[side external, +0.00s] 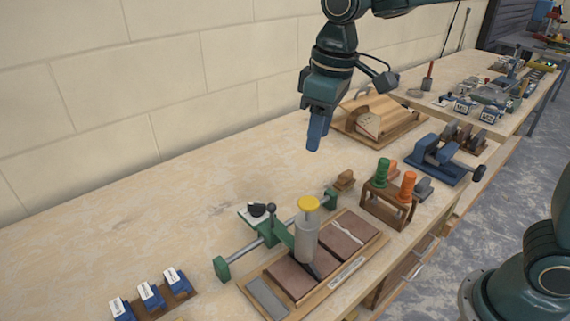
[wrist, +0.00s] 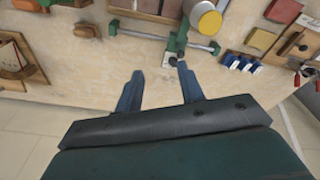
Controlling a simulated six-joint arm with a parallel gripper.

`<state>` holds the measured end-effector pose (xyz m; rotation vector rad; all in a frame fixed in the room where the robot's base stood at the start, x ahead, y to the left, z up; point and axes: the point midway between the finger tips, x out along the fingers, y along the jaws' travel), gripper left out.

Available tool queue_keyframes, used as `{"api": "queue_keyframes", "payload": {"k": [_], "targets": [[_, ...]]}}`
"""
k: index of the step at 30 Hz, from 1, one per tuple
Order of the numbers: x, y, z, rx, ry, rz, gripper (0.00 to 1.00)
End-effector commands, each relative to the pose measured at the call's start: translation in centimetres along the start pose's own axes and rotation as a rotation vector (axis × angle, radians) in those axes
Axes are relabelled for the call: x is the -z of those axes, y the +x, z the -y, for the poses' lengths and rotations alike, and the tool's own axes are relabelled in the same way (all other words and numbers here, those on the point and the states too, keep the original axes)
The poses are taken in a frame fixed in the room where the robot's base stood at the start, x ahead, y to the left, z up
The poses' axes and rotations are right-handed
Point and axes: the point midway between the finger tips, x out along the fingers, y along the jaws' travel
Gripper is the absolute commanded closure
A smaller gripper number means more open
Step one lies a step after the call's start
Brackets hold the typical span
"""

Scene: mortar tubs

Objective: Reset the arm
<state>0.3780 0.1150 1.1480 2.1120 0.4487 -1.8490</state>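My gripper (side external: 314,146) hangs from the arm above the back part of the wooden bench (side external: 130,205), near the wall, with its blue fingers pointing down. In the wrist view my gripper (wrist: 157,75) shows two blue fingers spread apart with nothing between them. It is open and empty, clear of the bench top. In the side view the fingers overlap, so the gap does not show there.
A grey cylinder with a yellow cap (side external: 308,204) stands at a green clamp on a board of brown slabs. Orange and green handles (side external: 407,186) stand in a wooden rack. A blue vise (side external: 436,160) sits right. Blue labelled blocks (side external: 150,295) lie front left. The bench's left middle is clear.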

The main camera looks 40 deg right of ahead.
Motion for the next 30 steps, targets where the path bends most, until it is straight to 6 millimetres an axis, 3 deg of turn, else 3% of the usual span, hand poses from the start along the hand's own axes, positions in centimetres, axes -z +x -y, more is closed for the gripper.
{"api": "queue_keyframes", "payload": {"k": [6, 15, 30], "targets": [[-4.5, -2.4, -1.5, -0.019, 0.085, -0.071, 0.62], [-10.8, -4.1, -2.5, -0.046, 0.195, -0.162, 0.62], [-20.4, -3.5, -2.4, -0.099, 0.371, -0.311, 0.62]]}}
